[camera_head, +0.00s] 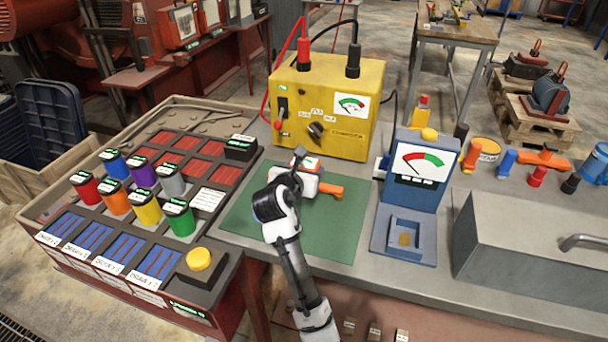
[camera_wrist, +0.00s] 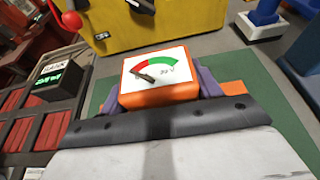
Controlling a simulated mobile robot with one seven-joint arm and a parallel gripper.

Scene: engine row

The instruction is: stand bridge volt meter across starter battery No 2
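The volt meter (camera_wrist: 160,78) is an orange box with a white dial face marked in red and green; I take it for the bridge volt meter. It also shows in the head view (camera_head: 308,164), over the green mat (camera_head: 342,229). My gripper (camera_head: 304,182) has a finger against each side of it and looks shut on it; the fingers also show in the wrist view (camera_wrist: 162,90). Whether it touches the mat is hidden. Several coloured cylinders with black labelled tops, such as the blue one (camera_head: 114,164), stand in the rack at left. I cannot read which is starter battery No 2.
A yellow tester (camera_head: 350,75) with red and black leads stands behind the mat. A blue gauge stand (camera_head: 418,165) is at its right, then a grey metal box (camera_head: 530,240). A yellow button (camera_head: 199,259) sits at the rack's front right corner.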

